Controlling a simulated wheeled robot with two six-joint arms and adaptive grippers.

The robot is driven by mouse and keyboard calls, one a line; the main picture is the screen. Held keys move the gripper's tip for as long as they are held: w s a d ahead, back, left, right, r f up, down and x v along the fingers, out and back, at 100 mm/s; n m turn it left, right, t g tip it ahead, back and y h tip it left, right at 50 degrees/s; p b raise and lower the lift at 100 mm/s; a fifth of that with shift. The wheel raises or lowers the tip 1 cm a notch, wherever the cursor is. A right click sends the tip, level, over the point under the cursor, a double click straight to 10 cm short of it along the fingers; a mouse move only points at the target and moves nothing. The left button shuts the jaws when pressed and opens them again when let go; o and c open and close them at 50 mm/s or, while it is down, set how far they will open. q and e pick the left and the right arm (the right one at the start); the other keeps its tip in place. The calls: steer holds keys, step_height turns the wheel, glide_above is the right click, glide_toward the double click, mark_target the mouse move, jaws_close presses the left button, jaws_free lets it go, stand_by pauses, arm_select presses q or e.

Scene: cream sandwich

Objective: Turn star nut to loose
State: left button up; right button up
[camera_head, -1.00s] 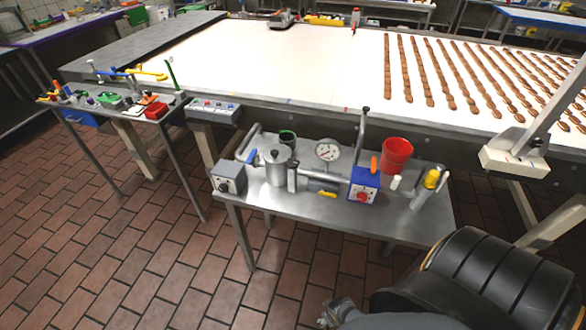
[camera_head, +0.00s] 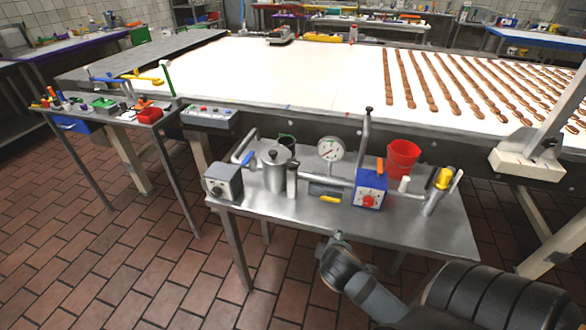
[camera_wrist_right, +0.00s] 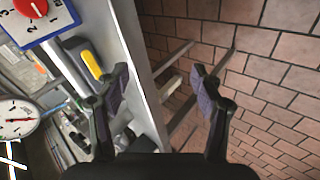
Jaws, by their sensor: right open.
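A blue box (camera_head: 370,187) with a white front plate stands on the small steel table. A red knob (camera_head: 368,201) sits on that plate; its lobed shape is too small to make out. The knob also shows at the top left of the wrist view (camera_wrist_right: 30,7), beside a printed scale. I cannot tell for sure which part is the star nut. My right gripper (camera_wrist_right: 160,75) is open and empty, its fingers apart near the table edge, away from the knob. In the head view my right gripper (camera_head: 338,238) is below the table's front edge. My left gripper is out of view.
The steel table (camera_head: 410,228) also holds a grey box with a knob (camera_head: 223,183), a metal pot (camera_head: 275,172), a round gauge (camera_head: 331,149), a red bucket (camera_head: 402,158) and a yellow-topped cylinder (camera_head: 440,187). A long conveyor (camera_head: 290,75) lies behind. Open floor is in front.

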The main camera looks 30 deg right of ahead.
steer(key=w+d+r+n+t, duration=0.2)
steer(key=n, duration=0.1)
steer(key=w+d+r+n+t+h, duration=0.1)
steer(key=w+d+r+n+t, duration=0.1)
steer(key=w+r+n, duration=0.1)
steer(key=w+d+r+n+t+h, duration=0.1)
steer(key=w+d+r+n+t, duration=0.1)
steer(key=n, duration=0.3)
steer(key=shift+w+r, duration=0.25)
steer(key=shift+w, duration=0.15)
step_height(320, 180, up, 3)
steer(key=w+n+t, duration=0.2)
steer(key=n+t, duration=0.1)
steer(key=n, duration=0.3)
steer(key=n+t+y, duration=0.3)
steer(key=n+y, duration=0.3)
steer(key=n, duration=0.5)
glide_toward(295, 165)
steer(key=w, duration=0.4)
steer(key=w+b, duration=0.1)
steer(key=w, duration=0.1)
steer(key=shift+w+d+r, duration=0.15)
steer(key=shift+d+r, duration=0.05)
steer(key=shift+d, duration=0.05)
steer(key=w+p, duration=0.1)
steer(key=w, duration=0.2)
steer(key=shift+w+d+r+p, duration=0.15)
steer(key=shift+w+p, duration=0.25)
steer(key=shift+w+f, duration=0.2)
steer(key=shift+w, duration=0.35)
